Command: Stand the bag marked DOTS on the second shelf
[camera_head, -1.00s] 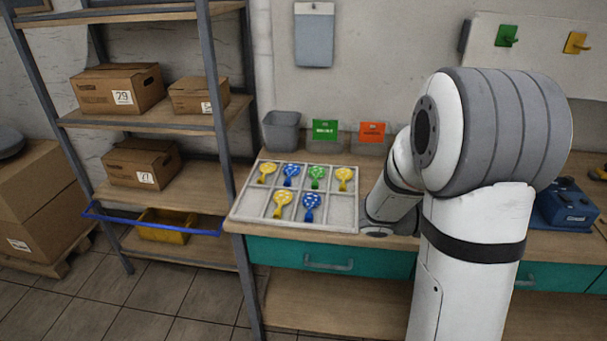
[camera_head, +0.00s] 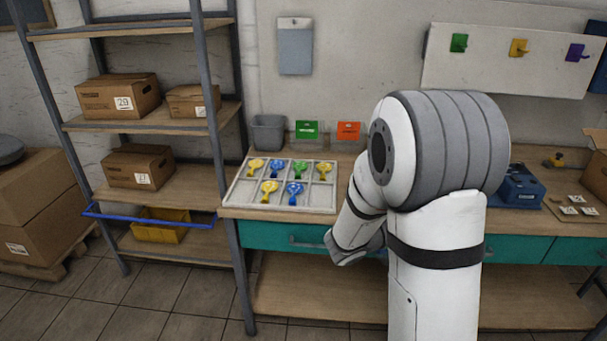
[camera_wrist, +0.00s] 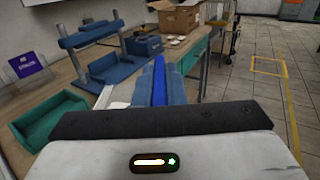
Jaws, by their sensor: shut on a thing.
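My gripper (camera_wrist: 158,88) shows in the wrist view with its two blue-grey fingers pointing away. It is shut on a thin, bright blue thing (camera_wrist: 159,80) seen edge-on between the fingers. No DOTS mark can be read on it, so I cannot tell whether it is the bag. The head view shows my arm, but my gripper is hidden there. The shelf rack stands at the left with an upper board (camera_head: 130,29), a board with two boxes (camera_head: 150,121), a board with one box (camera_head: 190,187) and a low board (camera_head: 195,247).
A blue rail (camera_head: 150,220) crosses the rack's front above a yellow bin (camera_head: 160,232). A green tray (camera_wrist: 45,122) and a blue stand (camera_wrist: 105,70) show in the wrist view.

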